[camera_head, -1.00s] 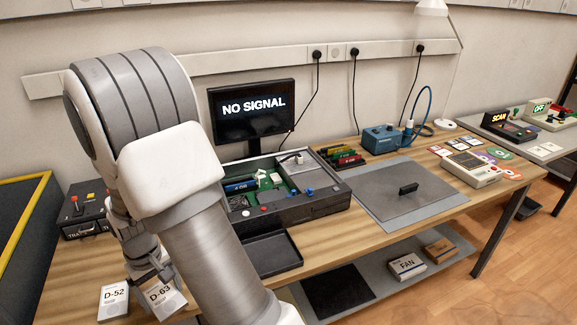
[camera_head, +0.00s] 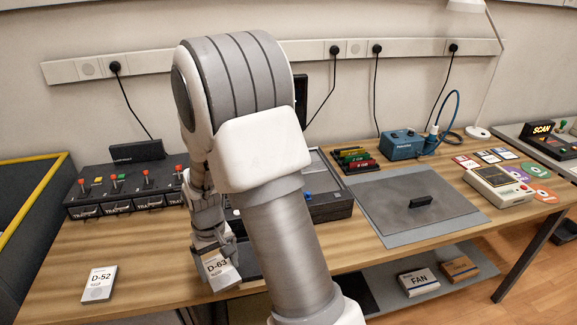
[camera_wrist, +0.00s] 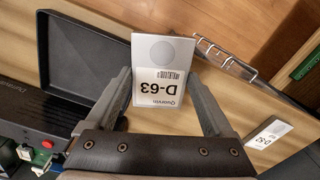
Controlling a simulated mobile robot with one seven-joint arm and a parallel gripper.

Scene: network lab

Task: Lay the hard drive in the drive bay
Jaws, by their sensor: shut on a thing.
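The hard drive D-63 (camera_head: 218,266), a light grey slab with a white label, is in my gripper (camera_head: 213,250) above the front of the bench. In the wrist view, D-63 (camera_wrist: 160,70) sits between both fingers, label facing the camera. A second drive, D-52 (camera_head: 98,284), lies on the wood to the left, apart from the gripper. The open computer case (camera_head: 332,200) stands behind and right of my gripper, mostly hidden by my arm. I cannot make out the drive bay; a corner of the case shows in the wrist view (camera_wrist: 30,145).
A shallow black tray (camera_wrist: 85,60) lies beside the held drive in the wrist view. A row of dark boxes with red-topped levers (camera_head: 118,196) stands at the back left. A grey mat with a black handle (camera_head: 420,218) lies right. Wood between D-52 and the boxes is clear.

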